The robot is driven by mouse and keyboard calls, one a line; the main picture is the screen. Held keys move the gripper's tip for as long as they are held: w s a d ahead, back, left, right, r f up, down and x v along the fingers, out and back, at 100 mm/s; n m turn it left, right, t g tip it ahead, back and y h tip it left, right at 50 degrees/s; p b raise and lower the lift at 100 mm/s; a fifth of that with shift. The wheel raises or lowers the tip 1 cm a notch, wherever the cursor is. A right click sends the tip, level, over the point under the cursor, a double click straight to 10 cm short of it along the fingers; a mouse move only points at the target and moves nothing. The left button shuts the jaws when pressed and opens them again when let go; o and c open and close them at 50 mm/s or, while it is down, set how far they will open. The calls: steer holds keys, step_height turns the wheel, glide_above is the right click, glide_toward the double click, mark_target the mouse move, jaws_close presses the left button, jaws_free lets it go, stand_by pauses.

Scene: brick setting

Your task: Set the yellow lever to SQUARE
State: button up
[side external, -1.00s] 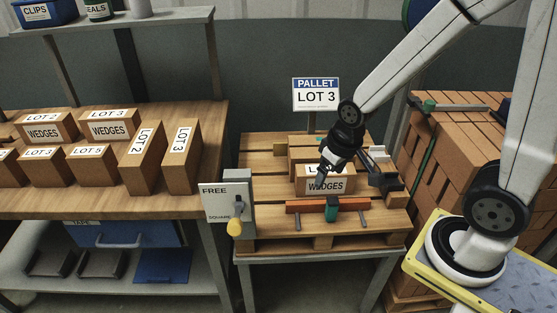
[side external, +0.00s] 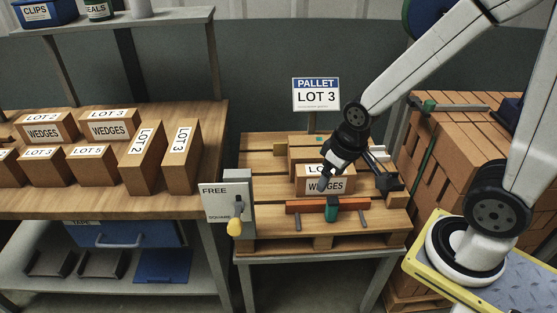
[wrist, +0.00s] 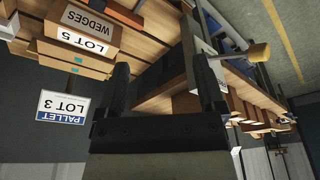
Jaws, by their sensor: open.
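The yellow lever knob (side external: 234,227) is at the low end of its handle on a grey panel (side external: 215,203) at the pallet's left front. The knob also shows in the wrist view (wrist: 258,51). My gripper (side external: 326,180) is open and empty, over the pallet in front of the lot-labelled wedges box (side external: 341,186), well right of the lever. It hides part of that box's label. Both fingers show in the wrist view (wrist: 164,85), apart.
A red bar with a green middle (side external: 300,207) lies across the pallet (side external: 270,245) in front of the box. A PALLET LOT 3 sign (side external: 316,95) stands behind. A bench with several wedges boxes (side external: 183,157) is at left, and stacked bricks (side external: 450,160) at right.

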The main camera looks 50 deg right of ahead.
steer(key=c, duration=0.7)
steer(key=shift+w+r, duration=0.1)
steer(key=shift+w, duration=0.15)
steer(key=c, duration=0.4)
steer(key=shift+w+a, duration=0.15)
steer(key=shift+w, duration=0.05)
jaws_close()
steer(key=w+a+r+n+g+y, duration=0.2)
steer(key=w+a+n, duration=0.2)
steer(key=w, duration=0.2)
steer(key=w+a+r+n+g+y, duration=0.2)
steer(key=w+a+r+n+y, duration=0.1)
steer(key=w+a+n, duration=0.1)
steer(key=shift+w+a+y, duration=0.3)
steer(key=shift+w+a, duration=0.35)
steer(key=shift+w, duration=0.75)
